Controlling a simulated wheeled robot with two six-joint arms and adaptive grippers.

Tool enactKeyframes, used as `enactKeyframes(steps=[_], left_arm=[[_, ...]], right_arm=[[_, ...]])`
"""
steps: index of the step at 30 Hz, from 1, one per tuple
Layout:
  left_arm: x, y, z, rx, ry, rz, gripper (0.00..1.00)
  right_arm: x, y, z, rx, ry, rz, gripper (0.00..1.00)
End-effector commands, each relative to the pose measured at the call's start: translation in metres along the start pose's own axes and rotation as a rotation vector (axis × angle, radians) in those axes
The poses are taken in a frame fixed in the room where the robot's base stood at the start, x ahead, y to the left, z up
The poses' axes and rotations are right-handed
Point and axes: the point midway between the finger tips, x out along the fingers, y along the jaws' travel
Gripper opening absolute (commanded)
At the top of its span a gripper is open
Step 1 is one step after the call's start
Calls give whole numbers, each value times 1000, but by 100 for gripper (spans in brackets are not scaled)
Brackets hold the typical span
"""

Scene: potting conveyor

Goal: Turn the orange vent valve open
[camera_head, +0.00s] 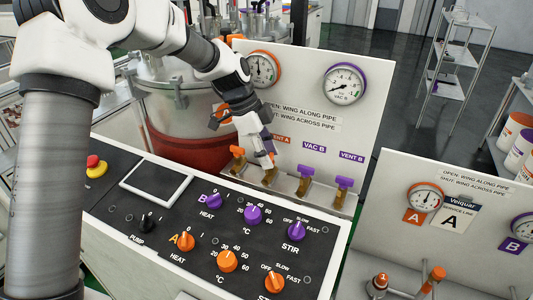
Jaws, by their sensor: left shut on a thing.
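A row of small brass valves stands on the ledge of the white upright panel. The left one has an orange wing (237,152) and the two on the right have purple wings. The valve second from left, below a partly covered label ending in "T A", is the orange vent valve (270,178); its brass body shows, but my gripper hides most of its wing. My left gripper (267,157) reaches down from above and is shut on this valve's wing. I cannot tell the wing's angle. My right gripper is not in view.
Purple-winged valves (305,172) and (343,182) stand close on the right. A black control panel (120,213) with orange and purple knobs lies in front. Gauges sit on the panel above; a label there reads open, wing along pipe. A steel and red vessel (180,110) stands behind.

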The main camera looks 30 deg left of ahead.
Motion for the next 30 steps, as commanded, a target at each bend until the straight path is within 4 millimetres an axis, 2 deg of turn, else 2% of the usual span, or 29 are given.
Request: enactKeyframes(steps=[19, 20, 21, 22, 30], left_arm=[[3, 2, 1, 58, -1, 34, 8], [3, 2, 1, 58, -1, 34, 46], [3, 2, 1, 58, -1, 34, 60], [3, 2, 1, 58, -1, 34, 68], [1, 1, 0, 59, -1, 28, 68]], right_arm=[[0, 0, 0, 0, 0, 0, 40], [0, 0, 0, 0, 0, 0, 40], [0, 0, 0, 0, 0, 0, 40], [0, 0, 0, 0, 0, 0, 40], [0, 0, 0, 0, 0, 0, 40]])
